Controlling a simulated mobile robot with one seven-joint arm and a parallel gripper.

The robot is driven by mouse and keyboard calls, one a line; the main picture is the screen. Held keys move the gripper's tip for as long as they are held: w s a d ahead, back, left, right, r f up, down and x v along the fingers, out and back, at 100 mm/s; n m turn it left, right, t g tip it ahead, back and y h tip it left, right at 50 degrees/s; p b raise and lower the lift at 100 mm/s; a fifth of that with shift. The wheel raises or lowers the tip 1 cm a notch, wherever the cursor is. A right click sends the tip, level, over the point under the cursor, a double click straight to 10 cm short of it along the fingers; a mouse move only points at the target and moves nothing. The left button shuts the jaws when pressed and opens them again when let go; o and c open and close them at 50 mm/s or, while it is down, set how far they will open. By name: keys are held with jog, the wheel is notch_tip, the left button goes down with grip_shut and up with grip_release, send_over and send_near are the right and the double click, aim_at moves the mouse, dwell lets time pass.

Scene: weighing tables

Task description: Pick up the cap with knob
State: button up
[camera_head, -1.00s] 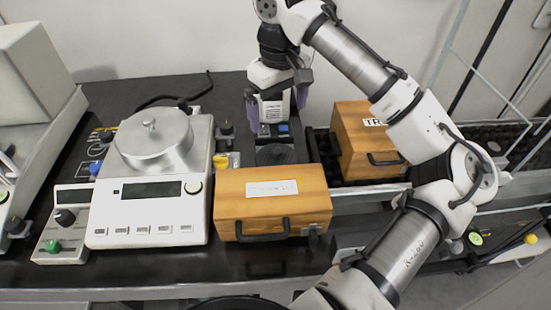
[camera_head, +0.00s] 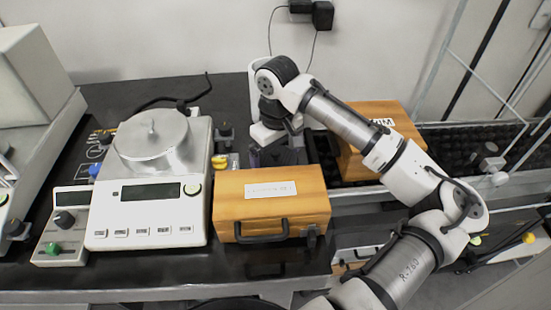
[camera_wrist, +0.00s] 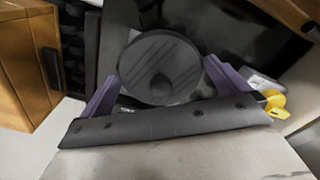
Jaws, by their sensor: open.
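A dark round cap with a knob in its middle (camera_wrist: 160,62) lies below my gripper (camera_wrist: 162,78) in the wrist view. The purple fingers are apart, one on each side of the cap's near part. Whether they touch its rim I cannot tell. In the head view my gripper (camera_head: 275,155) is low behind the front wooden box, and the arm and fingers mostly hide the dark cap there. A silver round lid with a small knob (camera_head: 153,141) sits on top of the balance at left.
The white balance (camera_head: 150,212) stands left of the front wooden box (camera_head: 268,207). A second wooden box (camera_head: 360,160) stands at the back right, close to my arm. A small yellow object (camera_head: 219,162) lies by the balance. The black table (camera_head: 115,268) is bare along its front.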

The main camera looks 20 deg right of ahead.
jog(key=shift+f, duration=0.45)
jog(key=shift+c, duration=0.4)
jog(key=c, duration=0.6)
jog(key=shift+o, duration=0.2)
jog(key=shift+r, duration=0.2)
